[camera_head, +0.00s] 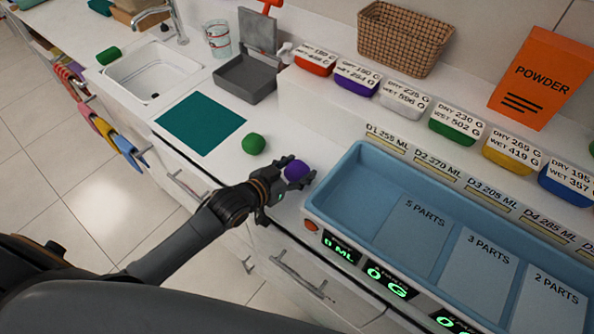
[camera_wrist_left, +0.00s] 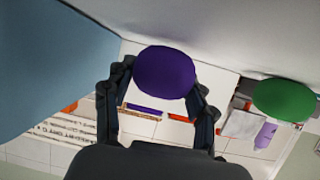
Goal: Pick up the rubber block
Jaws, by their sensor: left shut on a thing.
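A rounded purple block (camera_head: 296,169) is between the fingers of my left gripper (camera_head: 293,180), near the counter's front edge, left of the blue tray. The left wrist view shows the purple block (camera_wrist_left: 165,72) between the two dark fingers, which are shut on it. I cannot tell whether it touches the counter. A rounded green block (camera_head: 253,144) lies on the counter to its left; it also shows in the left wrist view (camera_wrist_left: 284,100). Which of them is the rubber block, I cannot tell. My right gripper is not in view.
A blue tray (camera_head: 330,208) with marked sections and green displays stands close on the right. A teal mat (camera_head: 201,122), a grey open box (camera_head: 246,80) and a sink (camera_head: 152,73) are at the left. Several labelled coloured bins line the back, with a wicker basket (camera_head: 400,38) behind.

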